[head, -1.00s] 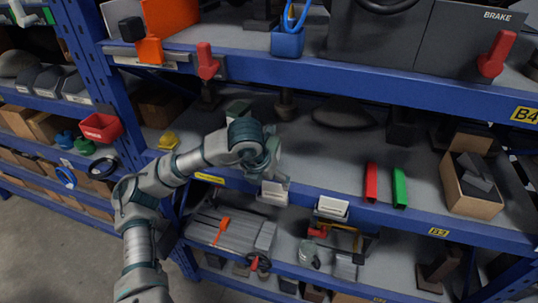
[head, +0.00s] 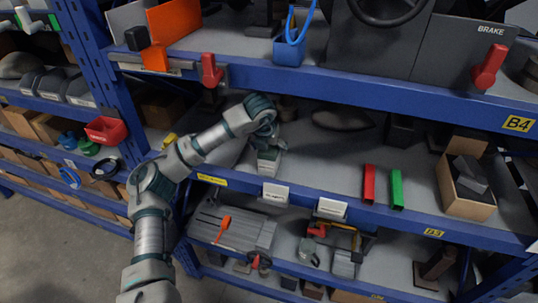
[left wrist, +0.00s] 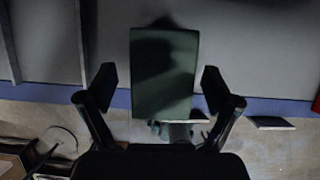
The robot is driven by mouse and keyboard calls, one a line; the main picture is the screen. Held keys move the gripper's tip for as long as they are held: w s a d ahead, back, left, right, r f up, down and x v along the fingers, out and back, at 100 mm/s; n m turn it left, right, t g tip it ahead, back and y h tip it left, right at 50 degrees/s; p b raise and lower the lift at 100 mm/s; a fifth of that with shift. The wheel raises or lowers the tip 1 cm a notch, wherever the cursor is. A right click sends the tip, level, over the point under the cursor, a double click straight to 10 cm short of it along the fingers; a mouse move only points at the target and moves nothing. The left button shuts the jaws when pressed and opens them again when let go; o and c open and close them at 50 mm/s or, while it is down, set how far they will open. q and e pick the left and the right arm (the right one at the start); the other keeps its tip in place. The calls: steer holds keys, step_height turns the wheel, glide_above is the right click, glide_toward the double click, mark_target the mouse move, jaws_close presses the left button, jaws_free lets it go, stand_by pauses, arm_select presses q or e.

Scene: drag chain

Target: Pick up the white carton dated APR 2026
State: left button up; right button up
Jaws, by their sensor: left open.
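A small carton (head: 269,160) with a pale front stands near the front edge of the middle shelf in the head view. In the left wrist view the box (left wrist: 165,70) shows a dark green top with a thin white edge at its bottom. No date can be read on it. My left gripper (head: 266,143) is above the carton, pointing down. In the left wrist view my left gripper (left wrist: 158,88) is open, one finger on either side of the box, with gaps on both sides. My right gripper is in neither view.
White cards (head: 275,194) sit on the blue shelf edge below. A red block (head: 369,184) and a green block (head: 397,189) stand to the right, before an open cardboard box (head: 464,190). The upper shelf's blue beam (head: 350,90) runs overhead. Shelf space right of the carton is clear.

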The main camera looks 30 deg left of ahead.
arm_select(q)
steer(key=shift+x, duration=1.15)
steer(key=shift+s+d, duration=0.1)
steer(key=shift+s, duration=0.05)
steer(key=shift+c, duration=0.4)
steer(key=shift+d, duration=0.1)
steer(key=c, duration=1.2)
steer(key=shift+c, duration=0.7)
steer(key=shift+r, duration=0.1)
